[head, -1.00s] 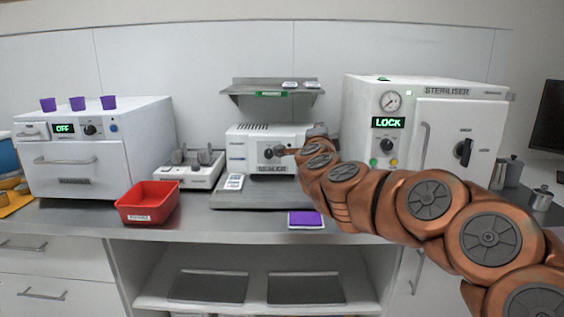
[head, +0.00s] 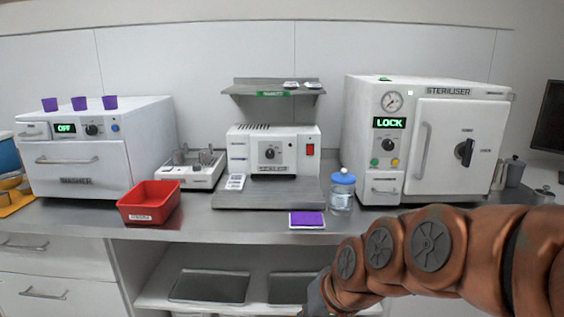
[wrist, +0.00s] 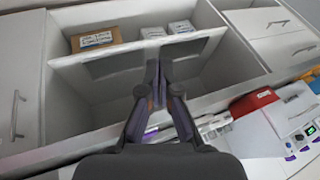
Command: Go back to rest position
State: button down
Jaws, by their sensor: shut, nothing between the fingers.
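My gripper (wrist: 157,85) is shut and empty in the wrist view, its fingers pointing at the open shelf space under the counter. In the head view my arm reaches in from the right, low in front of the counter. Only a grey part at its end shows there, cut off by the bottom edge. The sealer (head: 270,150) stands at the middle of the counter, apart from my arm. The steriliser (head: 455,150) on the right reads LOCK and its door is shut. The washer (head: 80,160) on the left reads OFF.
On the counter (head: 240,228) are a red bin (head: 148,203), a purple pad (head: 307,219) and a blue-lidded jar (head: 342,190). A small shelf (head: 270,86) hangs above the sealer. The open shelf below holds dark trays (head: 210,287). Boxes (wrist: 96,39) show in the wrist view.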

jog(key=s+d+f+g+h, duration=0.1)
jog(key=s+d+f+g, duration=0.1)
jog(key=s+d, duration=0.4)
jog(key=s+d+f+g+h, duration=0.2)
jog(key=s+d+f+g, duration=0.1)
jog(key=s, duration=0.6)
jog(key=s+d+f+g+h, duration=0.1)
jog(key=s+d+f+g, duration=0.1)
jog(key=s+d, duration=0.4)
notch_tip(320, 180, up, 16)
jog(key=a+t+p, duration=0.1)
jog(key=p, duration=1.4)
jog(key=shift+s+a+r+m, duration=0.15)
jog(key=shift+a+r+m, duration=0.1)
jog(key=shift+m, duration=0.05)
